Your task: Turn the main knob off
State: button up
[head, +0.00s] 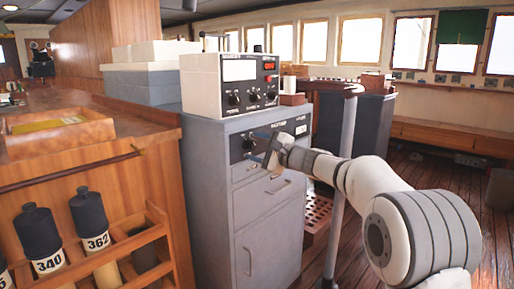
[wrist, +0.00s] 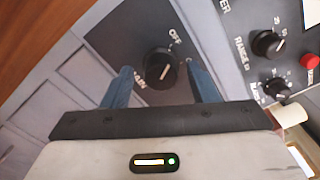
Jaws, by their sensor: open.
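The main knob (wrist: 159,67) is a round black knob on a dark panel, with the word OFF at its upper right and another, partly hidden label at its lower left. A small pale mark shows on its face; I cannot tell surely which label it points to. In the head view the knob (head: 249,144) is on the grey cabinet's upper panel. My gripper (wrist: 161,76) is open, with one blue finger on each side of the knob. I cannot tell whether either finger touches it. In the head view my gripper (head: 267,156) is close to the panel.
A white instrument box (head: 230,84) with knobs and a red display stands on the grey cabinet (head: 219,225). A wooden counter (head: 130,160) with a bottle rack is at the left. A grey post (head: 341,180) stands behind my arm. Open floor lies at the right.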

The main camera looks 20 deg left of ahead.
jog(key=p+v, duration=0.1)
jog(key=v, duration=0.6)
jog(key=shift+d, duration=0.4)
jog(key=shift+s, duration=0.15)
jog(key=s+d+r+n+g+h+p, duration=0.1)
jog(key=s+d+r+n+h+p, duration=0.2)
jog(key=s+d+p, duration=0.8)
jog(key=s+d+r+n+g+h+p, duration=0.2)
jog(key=s+d+r+n+h+p, duration=0.2)
jog(key=s+d+h+p, duration=0.4)
jog(key=s+d+r+n+g+h+p, duration=0.1)
jog(key=s+d+r+n+h+p, duration=0.2)
jog(key=s+d+p, duration=1.1)
notch_tip(320, 180, up, 3)
jog(key=s+d+h, duration=0.2)
jog(key=shift+s+f+h, duration=0.2)
jog(key=shift+f+h, duration=0.05)
jog(key=shift+h, duration=0.05)
jog(key=shift+c, duration=0.3)
